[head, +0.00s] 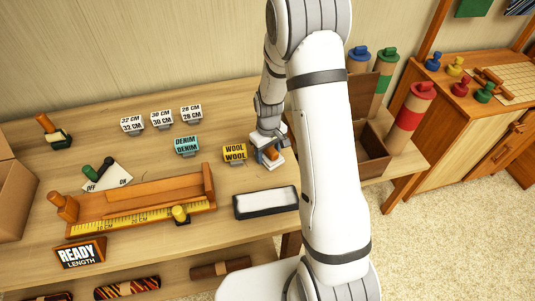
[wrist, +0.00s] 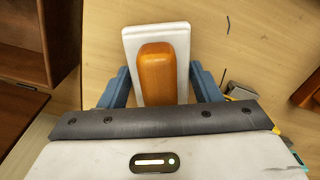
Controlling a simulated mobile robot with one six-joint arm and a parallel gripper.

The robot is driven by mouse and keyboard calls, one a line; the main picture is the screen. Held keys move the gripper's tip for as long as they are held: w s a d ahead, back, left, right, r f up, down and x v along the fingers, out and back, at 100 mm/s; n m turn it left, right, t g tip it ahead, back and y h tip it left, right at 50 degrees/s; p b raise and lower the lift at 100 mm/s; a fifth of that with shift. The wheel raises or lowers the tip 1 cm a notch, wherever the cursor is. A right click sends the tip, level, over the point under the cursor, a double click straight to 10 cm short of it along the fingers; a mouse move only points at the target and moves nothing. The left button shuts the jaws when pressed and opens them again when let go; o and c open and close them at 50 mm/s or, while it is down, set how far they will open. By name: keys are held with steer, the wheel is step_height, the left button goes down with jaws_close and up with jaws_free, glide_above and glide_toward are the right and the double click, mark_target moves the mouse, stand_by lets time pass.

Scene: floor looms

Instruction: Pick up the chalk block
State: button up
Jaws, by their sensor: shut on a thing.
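The chalk block is a white slab with a rounded orange-brown wooden handle. In the head view the chalk block (head: 270,161) is at the right part of the workbench, right of the WOOL sign. In the wrist view the chalk block (wrist: 157,36) lies between the two blue fingers. My gripper (head: 268,148) is shut on it, with a finger on each side of the handle, as the wrist view of the gripper (wrist: 161,88) shows. I cannot tell whether the slab touches the bench or is just above it.
A dark-rimmed tray with a white inside (head: 266,203) lies in front of the block. The yellow WOOL sign (head: 235,153) stands close on the left. A wooden measuring fixture (head: 140,207) fills the bench's left front. An open brown box with colored rolls (head: 374,143) stands to the right.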

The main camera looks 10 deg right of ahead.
step_height(320, 180, up, 10)
steer(key=o, duration=0.6)
steer(key=c, duration=0.4)
